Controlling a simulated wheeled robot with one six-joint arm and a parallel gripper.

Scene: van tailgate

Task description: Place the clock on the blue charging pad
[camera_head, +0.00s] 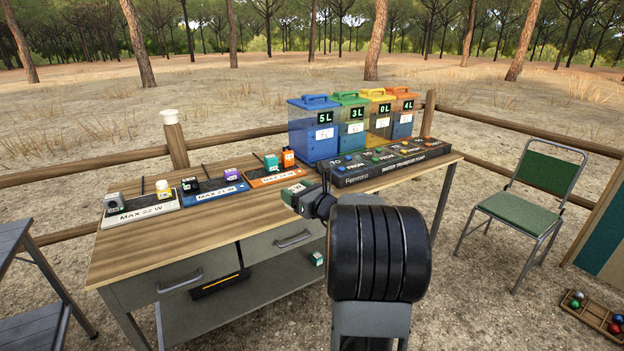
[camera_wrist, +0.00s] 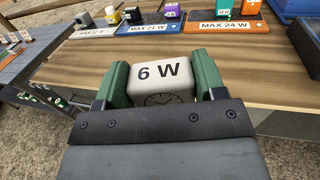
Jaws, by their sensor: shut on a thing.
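My gripper (camera_wrist: 160,88) is shut on the clock (camera_wrist: 172,84), a pale block marked "6 W" with a clock-face drawing, held between green fingers. In the head view my gripper (camera_head: 300,193) is near the right front part of the wooden table, above its top; the clock is hard to make out there. The blue charging pad (camera_head: 214,198) lies on the table between a white pad and an orange pad. In the wrist view the blue pad (camera_wrist: 152,28) is ahead of the gripper, apart from the clock.
The white pad (camera_head: 140,215) holds a grey and a yellow block. The orange pad (camera_head: 273,180) holds a teal and an orange block. A black control panel (camera_head: 392,168) and coloured tanks (camera_head: 315,140) stand at the right. The wooden table (camera_head: 150,255) is bare in front of the pads.

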